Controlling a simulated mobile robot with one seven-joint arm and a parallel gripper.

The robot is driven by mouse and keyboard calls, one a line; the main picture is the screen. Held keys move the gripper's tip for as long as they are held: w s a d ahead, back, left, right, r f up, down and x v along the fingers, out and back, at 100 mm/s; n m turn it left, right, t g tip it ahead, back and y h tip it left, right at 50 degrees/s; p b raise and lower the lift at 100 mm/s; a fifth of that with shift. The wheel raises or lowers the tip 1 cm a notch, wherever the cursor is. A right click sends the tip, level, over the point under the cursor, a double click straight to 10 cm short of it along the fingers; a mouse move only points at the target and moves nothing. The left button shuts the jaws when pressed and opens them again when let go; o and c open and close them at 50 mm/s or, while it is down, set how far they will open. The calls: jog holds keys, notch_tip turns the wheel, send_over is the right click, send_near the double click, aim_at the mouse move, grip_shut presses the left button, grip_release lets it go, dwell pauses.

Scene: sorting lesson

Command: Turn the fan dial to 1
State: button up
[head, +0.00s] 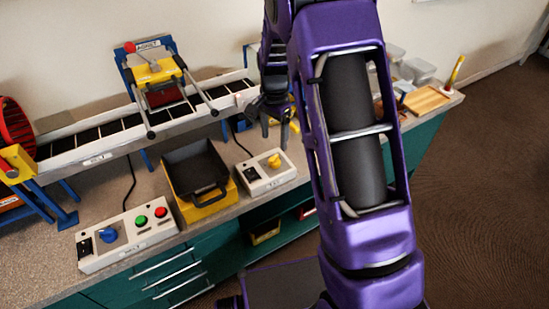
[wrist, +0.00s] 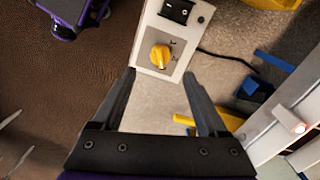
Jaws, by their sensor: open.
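The fan dial is a yellow knob (head: 274,161) on a small white control box (head: 256,183) near the counter's front edge. The wrist view shows the yellow knob (wrist: 160,56) on a grey plate with small marks, along with a black rocker switch (wrist: 177,10) on the same box. The mark the knob points to is too small to read surely. My gripper (head: 275,132) is open and empty, above and just behind the box in the head view. In the wrist view its fingertips (wrist: 159,74) are spread to either side of the knob, apart from it.
A black bin (head: 196,166) on a yellow stand is left of the box. Further left is a larger control box (head: 126,234) with a blue knob and green and red buttons. A conveyor (head: 90,146) with a magnet frame (head: 163,82) runs behind. A black cable (wrist: 228,60) leaves the fan box.

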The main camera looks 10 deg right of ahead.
aim_at(274, 157)
notch_tip(274, 157, down, 9)
jog(key=shift+r+b, duration=0.2)
jog(key=shift+b, duration=0.25)
grip_shut()
